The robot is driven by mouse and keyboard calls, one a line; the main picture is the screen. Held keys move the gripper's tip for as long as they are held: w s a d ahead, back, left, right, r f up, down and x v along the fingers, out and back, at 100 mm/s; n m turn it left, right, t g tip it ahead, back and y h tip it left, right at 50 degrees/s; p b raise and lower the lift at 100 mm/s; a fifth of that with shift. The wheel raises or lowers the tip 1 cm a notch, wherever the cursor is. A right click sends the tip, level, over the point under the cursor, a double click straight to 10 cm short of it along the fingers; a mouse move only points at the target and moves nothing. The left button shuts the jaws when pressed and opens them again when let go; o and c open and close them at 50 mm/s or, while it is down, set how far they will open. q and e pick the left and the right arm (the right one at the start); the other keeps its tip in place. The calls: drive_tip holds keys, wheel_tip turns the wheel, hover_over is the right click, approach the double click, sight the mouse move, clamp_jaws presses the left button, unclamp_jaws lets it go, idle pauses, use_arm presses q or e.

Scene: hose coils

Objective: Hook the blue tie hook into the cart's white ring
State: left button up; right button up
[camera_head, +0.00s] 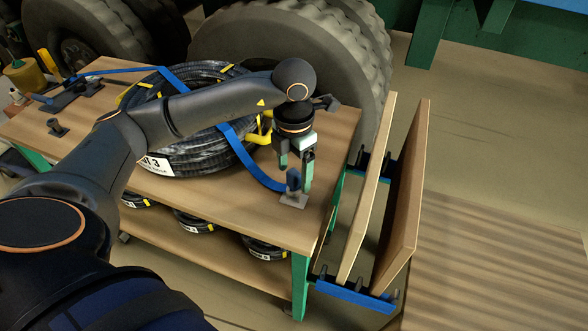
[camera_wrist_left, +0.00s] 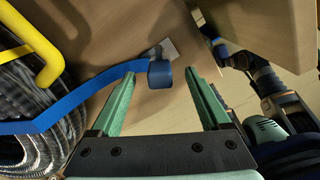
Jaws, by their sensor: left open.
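A blue strap (camera_head: 230,138) runs over the black hose coil (camera_head: 190,100) and down to the cart top. Its end carries the blue tie hook (camera_head: 293,180), which stands at a small pale plate (camera_head: 293,200) near the cart's edge. The left wrist view shows the blue hook (camera_wrist_left: 160,74) in front of the plate (camera_wrist_left: 168,49). My left gripper (camera_head: 295,176) points down over the hook, its fingers open on either side of it. I cannot make out a white ring at the plate, or whether the hook is in one. My right gripper does not show.
A yellow bracket (camera_head: 260,134) stands beside the coil, close to my left gripper. Two upright wooden boards (camera_head: 402,190) in a blue rack (camera_head: 355,295) stand right of the cart. A large tyre (camera_head: 340,50) is behind. Smaller coils (camera_head: 195,222) lie on the lower shelf.

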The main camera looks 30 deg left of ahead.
use_arm(q)
drive_tip(key=shift+r+p, duration=0.85)
drive_tip(key=shift+r, duration=0.5)
drive_tip(key=shift+r, duration=0.1)
wheel_tip(320, 180, up, 12)
drive_tip(key=shift+r+p, duration=0.15)
drive_tip(key=shift+p, duration=0.25)
idle(0.4)
